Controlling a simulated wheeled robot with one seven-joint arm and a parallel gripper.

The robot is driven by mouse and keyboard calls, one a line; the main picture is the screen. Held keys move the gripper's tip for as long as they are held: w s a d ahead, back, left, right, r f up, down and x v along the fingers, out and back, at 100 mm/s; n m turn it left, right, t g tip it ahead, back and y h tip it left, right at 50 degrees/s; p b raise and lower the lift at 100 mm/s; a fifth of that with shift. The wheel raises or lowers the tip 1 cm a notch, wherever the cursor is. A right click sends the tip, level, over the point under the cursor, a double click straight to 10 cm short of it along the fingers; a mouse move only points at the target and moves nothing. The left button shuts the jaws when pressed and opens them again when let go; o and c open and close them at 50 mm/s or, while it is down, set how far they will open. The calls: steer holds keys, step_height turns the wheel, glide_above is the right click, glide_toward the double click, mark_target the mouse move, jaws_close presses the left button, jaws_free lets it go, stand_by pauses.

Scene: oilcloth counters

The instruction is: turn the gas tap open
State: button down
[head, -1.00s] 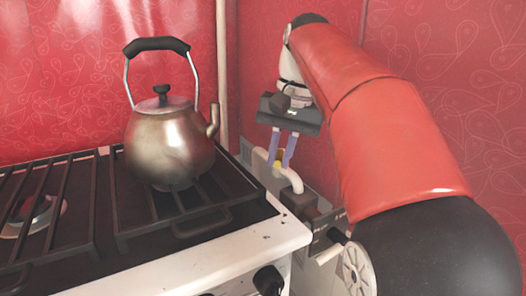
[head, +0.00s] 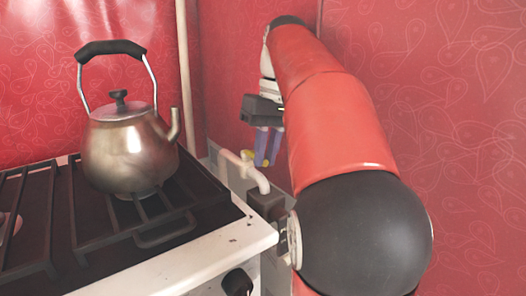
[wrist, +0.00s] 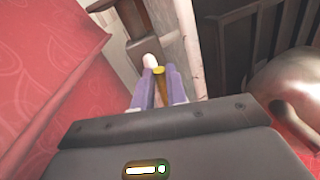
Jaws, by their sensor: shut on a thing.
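The gas tap's yellow handle (wrist: 160,74) shows between the two purple fingers of my gripper (wrist: 160,88) in the wrist view. My gripper is shut on it. In the head view a bit of yellow (head: 248,155) shows beside my gripper's fingers (head: 264,158), just above a cream pipe (head: 240,166) with a bent end. The fingers cover most of the handle, so its exact angle is hard to tell.
The stove (head: 215,247) with black grates stands left of the tap and carries a metal kettle (head: 130,155). Red patterned walls close in behind and to the right. A vertical pipe (head: 187,75) runs up the corner.

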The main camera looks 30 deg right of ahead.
stand_by(0.3)
steer(key=c, duration=1.4)
jaws_free()
